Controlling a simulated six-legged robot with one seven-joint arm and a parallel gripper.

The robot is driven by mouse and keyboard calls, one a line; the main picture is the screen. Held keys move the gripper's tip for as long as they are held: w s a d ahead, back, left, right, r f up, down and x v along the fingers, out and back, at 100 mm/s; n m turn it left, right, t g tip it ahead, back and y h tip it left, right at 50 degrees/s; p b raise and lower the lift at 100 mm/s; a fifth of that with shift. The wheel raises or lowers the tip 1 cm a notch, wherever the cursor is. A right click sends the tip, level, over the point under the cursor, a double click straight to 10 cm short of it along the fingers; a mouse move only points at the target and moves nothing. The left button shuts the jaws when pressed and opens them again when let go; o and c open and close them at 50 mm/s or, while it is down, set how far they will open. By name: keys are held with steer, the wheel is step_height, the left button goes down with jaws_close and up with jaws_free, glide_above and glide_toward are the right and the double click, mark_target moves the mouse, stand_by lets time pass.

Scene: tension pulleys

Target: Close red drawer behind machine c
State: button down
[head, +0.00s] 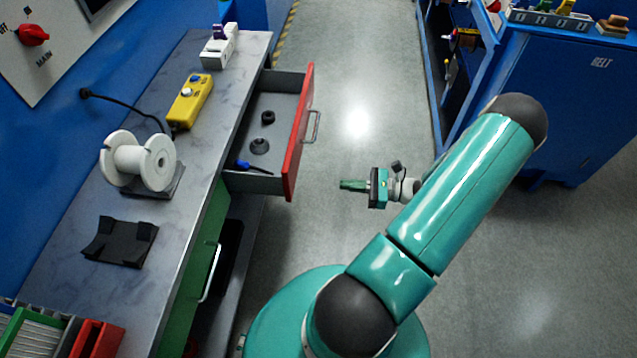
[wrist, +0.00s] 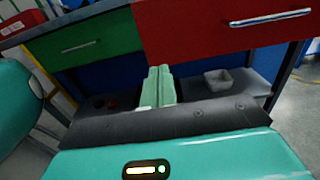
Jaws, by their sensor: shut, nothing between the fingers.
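The red drawer (head: 299,135) is pulled well out of the grey-topped workbench in the head view. It holds two dark round parts and a blue pen-like item. Its red front with a metal bar handle (wrist: 270,18) fills the upper right of the wrist view. My gripper (head: 352,185) is shut and empty. In the head view it is to the right of the drawer front and apart from it. In the wrist view its green fingers (wrist: 157,86) point toward the bench, near the lower left edge of the red front.
A closed green drawer (wrist: 88,42) is left of the red one. On the bench (head: 110,205) are a white spool (head: 140,163), a yellow control box (head: 190,102) and a black holder (head: 120,241). A blue cabinet (head: 565,100) stands at right. Open grey floor lies between.

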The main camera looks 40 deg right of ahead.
mark_target(293, 179)
steer(key=x, duration=1.3)
steer(key=shift+w, duration=0.1)
steer(key=x, duration=1.7)
steer(key=shift+a, duration=0.25)
steer(key=shift+w+a+r, duration=0.15)
steer(key=shift+w+a, duration=0.25)
steer(key=shift+w, duration=0.25)
